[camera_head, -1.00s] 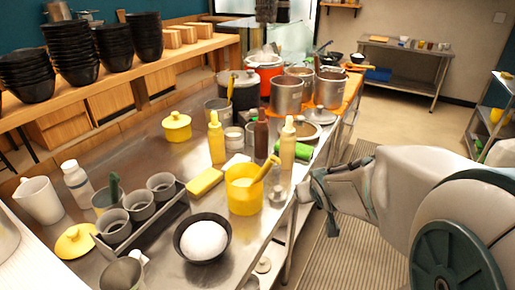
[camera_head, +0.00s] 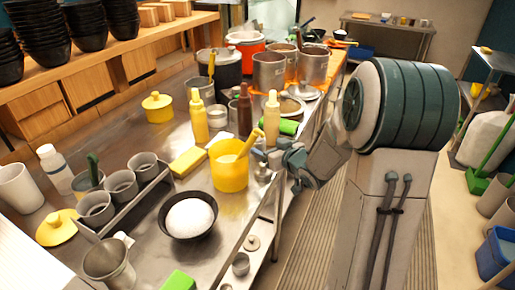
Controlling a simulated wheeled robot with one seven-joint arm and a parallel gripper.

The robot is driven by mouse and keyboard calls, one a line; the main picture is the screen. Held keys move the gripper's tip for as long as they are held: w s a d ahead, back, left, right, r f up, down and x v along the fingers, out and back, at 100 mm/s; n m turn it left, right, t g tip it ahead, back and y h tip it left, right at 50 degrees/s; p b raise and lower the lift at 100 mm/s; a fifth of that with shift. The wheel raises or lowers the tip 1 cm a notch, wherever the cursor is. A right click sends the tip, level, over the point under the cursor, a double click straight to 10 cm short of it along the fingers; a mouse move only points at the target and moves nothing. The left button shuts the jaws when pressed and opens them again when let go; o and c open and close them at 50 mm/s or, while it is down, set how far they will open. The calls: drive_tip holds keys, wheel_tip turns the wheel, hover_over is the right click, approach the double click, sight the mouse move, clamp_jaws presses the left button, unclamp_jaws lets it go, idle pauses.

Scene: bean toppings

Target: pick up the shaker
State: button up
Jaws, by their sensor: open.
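A small clear-and-grey vessel that looks like the shaker (camera_head: 262,173) stands near the right edge of the steel counter, just right of a yellow tub (camera_head: 229,172). My gripper (camera_head: 268,158) is right at it, reaching in from the right over the counter edge. The jaws are open and small in this view. They partly cover the shaker's upper part, and I cannot tell whether they touch it or stand around it.
A yellow handle leans out of the tub. Yellow squeeze bottles (camera_head: 199,119) and a brown bottle (camera_head: 244,110) stand behind. A black bowl of white stuff (camera_head: 188,217) is in front. Grey cups in a rack (camera_head: 121,186) are on the left. Hot pots (camera_head: 270,71) stand farther back.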

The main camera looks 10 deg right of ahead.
sight(262, 143)
drive_tip(key=shift+x, duration=4)
drive_tip(key=shift+d, duration=0.1)
drive_tip(key=c, duration=0.8)
